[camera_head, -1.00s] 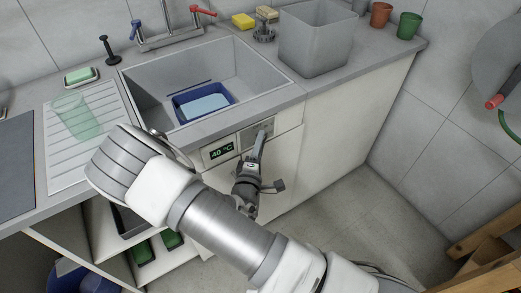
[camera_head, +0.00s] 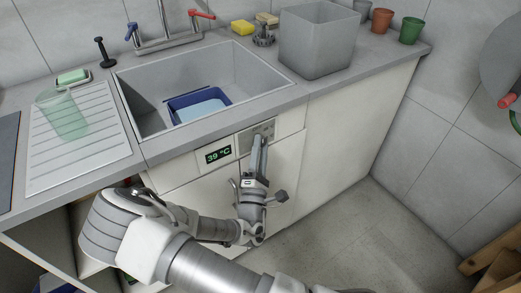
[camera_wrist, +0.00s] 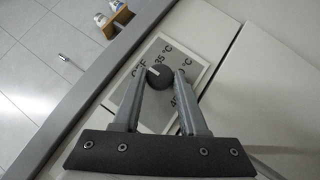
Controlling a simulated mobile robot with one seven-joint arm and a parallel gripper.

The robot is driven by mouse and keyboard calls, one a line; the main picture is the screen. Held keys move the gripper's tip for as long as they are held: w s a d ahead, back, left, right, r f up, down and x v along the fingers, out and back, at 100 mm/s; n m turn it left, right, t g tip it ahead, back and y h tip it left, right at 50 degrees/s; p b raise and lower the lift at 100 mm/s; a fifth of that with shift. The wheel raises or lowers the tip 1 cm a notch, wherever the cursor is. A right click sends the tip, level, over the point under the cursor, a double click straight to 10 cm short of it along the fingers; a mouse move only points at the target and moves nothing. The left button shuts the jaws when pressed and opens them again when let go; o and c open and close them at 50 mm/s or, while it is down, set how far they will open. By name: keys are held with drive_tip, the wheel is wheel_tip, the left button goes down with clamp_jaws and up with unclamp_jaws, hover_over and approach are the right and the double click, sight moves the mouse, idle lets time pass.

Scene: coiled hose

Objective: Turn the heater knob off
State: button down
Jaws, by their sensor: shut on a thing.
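The heater knob (camera_wrist: 162,80) is a dark round knob with a pale pointer mark, on a grey plate (camera_wrist: 192,54) marked OFF, 35 °C and more, partly covered by a finger. The pointer mark lies toward the upper left in the wrist view, on the OFF side. My gripper (camera_wrist: 160,76) is shut on the knob, one fingertip on each side. In the head view my gripper (camera_head: 261,138) reaches the panel under the sink and hides the knob. The green display (camera_head: 218,154) left of it reads 39 °C.
The counter edge runs just above the panel. The sink (camera_head: 150,88) holds a blue basin (camera_head: 178,115). A grey bin (camera_head: 318,40) stands at the back right. The floor (camera_head: 350,230) right of my arm is clear.

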idle(0.3)
drive_tip(key=c, duration=0.5)
unclamp_jaws()
drive_tip(key=b+v, duration=0.5)
drive_tip(key=v, duration=1.2)
drive_tip(key=shift+s+b, duration=0.15)
drive_tip(key=shift+b, duration=0.25)
drive_tip(key=shift+d+f, duration=0.1)
